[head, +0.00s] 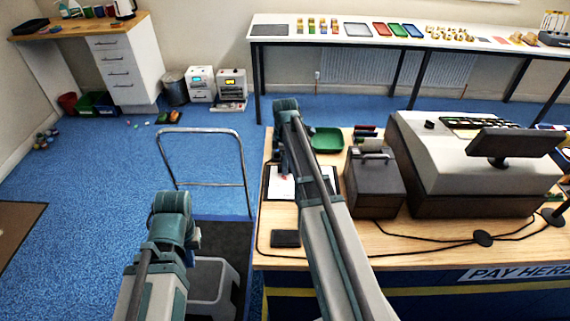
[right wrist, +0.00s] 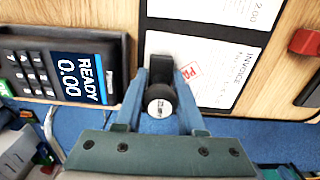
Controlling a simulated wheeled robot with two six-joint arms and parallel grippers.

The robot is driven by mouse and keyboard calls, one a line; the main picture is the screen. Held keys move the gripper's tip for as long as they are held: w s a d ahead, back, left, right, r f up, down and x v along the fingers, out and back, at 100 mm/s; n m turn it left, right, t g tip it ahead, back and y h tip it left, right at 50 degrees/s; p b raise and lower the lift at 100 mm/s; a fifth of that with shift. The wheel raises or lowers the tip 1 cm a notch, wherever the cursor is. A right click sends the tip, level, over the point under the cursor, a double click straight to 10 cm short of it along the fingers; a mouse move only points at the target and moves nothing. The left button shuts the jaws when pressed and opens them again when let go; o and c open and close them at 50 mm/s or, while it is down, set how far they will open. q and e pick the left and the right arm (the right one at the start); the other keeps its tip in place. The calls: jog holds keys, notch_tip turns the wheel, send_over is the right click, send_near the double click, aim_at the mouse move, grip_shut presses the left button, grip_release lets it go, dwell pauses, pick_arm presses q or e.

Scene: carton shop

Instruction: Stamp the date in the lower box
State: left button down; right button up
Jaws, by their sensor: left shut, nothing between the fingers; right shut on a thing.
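My right gripper (right wrist: 160,88) is shut on a stamp (right wrist: 159,101) with a pale, labelled round end and a dark body. It is over the dark board's edge, beside the sheet headed INVOICE (right wrist: 222,68). A red stamped mark on that sheet is partly hidden by a finger. A second white sheet (right wrist: 215,10) is partly in view above. The lower box cannot be made out. In the head view the papers (head: 281,185) lie on the counter below my right wrist. My left gripper (head: 193,241) is low at left, mostly hidden by its wrist, shut and empty.
A card terminal (right wrist: 62,68) reading READY 0.00 is at left in the wrist view; a red object (right wrist: 306,42) is at right. On the counter are a green tray (head: 327,140), a dark metal box (head: 375,190) and the till (head: 460,170). Cables cross the front.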

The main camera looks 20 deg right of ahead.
dwell(0.3)
notch_tip(320, 180, up, 7)
jog(key=p, duration=0.7)
dwell(0.3)
dwell(0.5)
